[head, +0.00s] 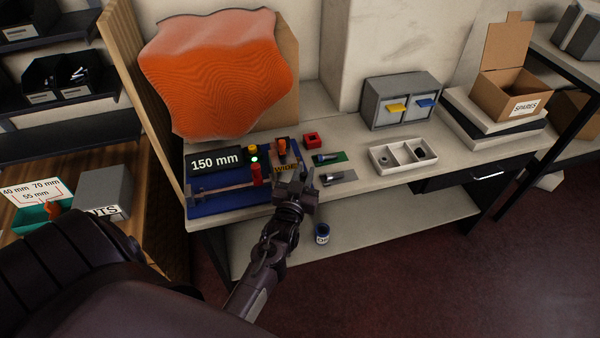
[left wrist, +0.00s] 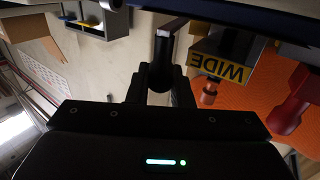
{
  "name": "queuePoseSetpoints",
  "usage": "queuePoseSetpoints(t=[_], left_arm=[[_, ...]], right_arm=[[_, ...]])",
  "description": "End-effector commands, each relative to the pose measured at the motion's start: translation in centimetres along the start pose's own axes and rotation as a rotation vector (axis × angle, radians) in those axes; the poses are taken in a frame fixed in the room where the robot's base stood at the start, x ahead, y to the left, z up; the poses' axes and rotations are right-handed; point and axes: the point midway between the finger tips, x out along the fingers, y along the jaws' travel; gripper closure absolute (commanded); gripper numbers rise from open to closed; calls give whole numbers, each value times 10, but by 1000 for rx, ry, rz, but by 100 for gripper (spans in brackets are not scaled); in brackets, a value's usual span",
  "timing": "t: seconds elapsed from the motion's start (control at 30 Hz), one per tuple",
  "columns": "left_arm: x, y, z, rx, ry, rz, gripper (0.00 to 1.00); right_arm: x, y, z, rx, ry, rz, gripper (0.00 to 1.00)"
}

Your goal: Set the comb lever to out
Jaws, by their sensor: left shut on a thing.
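The machine with the blue base (head: 228,205) stands on the bench, with a black "150 mm" display (head: 215,161). A red knob (head: 256,173) and an orange-handled lever (head: 281,148) stand on it, beside a yellow "WIDE" label (head: 286,168). My left gripper (head: 304,182) is at the machine's right front corner. In the left wrist view, the label (left wrist: 218,66) appears upside down, and the gripper's fingers (left wrist: 160,85) are shut on a dark round handle (left wrist: 163,55), apparently the comb lever. The gripper hides this handle in the head view. My right gripper is out of view.
A red open box (head: 312,140), a green plate (head: 329,158) and a grey plate (head: 338,178) lie right of the machine. A white compartment tray (head: 379,154) and a grey drawer cabinet (head: 370,103) are farther right. A blue can (head: 322,234) is below.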

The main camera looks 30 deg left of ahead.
Motion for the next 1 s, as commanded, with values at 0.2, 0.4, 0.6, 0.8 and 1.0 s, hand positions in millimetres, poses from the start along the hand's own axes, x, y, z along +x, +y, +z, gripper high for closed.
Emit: queuePoseSetpoints(t=[0.2, 0.4, 0.6, 0.8, 1.0], left_arm=[[7, 16, -1, -2, 1, 10, 100], [6, 16, -1, -2, 1, 10, 76], [6, 15, -1, -2, 1, 8, 60], [6, 15, -1, -2, 1, 7, 60], [8, 15, -1, -2, 2, 9, 60]], right_arm=[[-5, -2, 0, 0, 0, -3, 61], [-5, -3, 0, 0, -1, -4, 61], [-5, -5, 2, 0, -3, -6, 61], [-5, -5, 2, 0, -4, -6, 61], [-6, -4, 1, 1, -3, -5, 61]])
